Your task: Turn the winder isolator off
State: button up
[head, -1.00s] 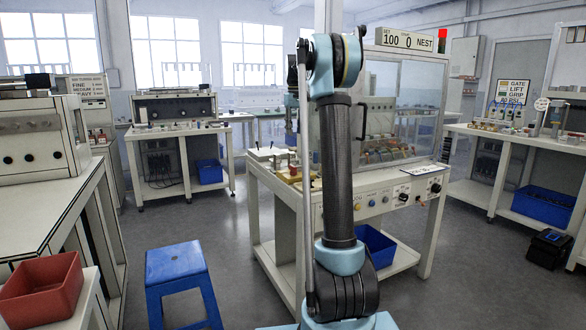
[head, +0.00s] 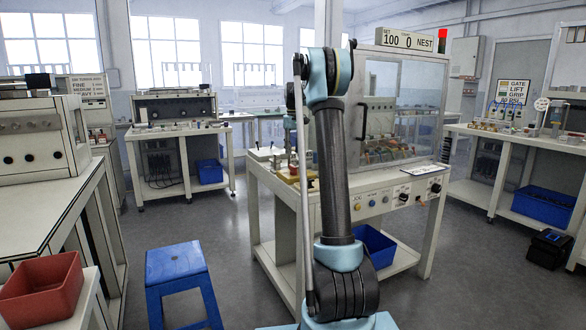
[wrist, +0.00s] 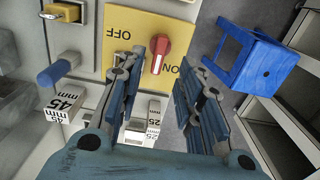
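The isolator shows in the wrist view as a yellow plate (wrist: 118,55) lettered OFF at upper left and ON at lower right. Its red rotary knob (wrist: 159,47) sits at the plate's middle, with its handle pointing down the picture, close to the ON lettering. My gripper (wrist: 159,62) is open, one finger on each side of the knob's lower end in the picture. The fingers look apart from the knob, with nothing held; the depth gap cannot be told.
Blocks marked 45 mm (wrist: 66,103) and 25 mm (wrist: 153,115) and a blue peg (wrist: 54,72) are near the gripper. The workbench (head: 262,180) carries a glazed enclosure (head: 400,85). A blue stool (head: 175,262) and red bin (head: 40,290) stand left; floor between is clear.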

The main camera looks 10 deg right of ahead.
aim_at(293, 169)
notch_tip(293, 169, down, 8)
jog(key=shift+f, duration=0.1)
dwell(0.4)
grip_shut()
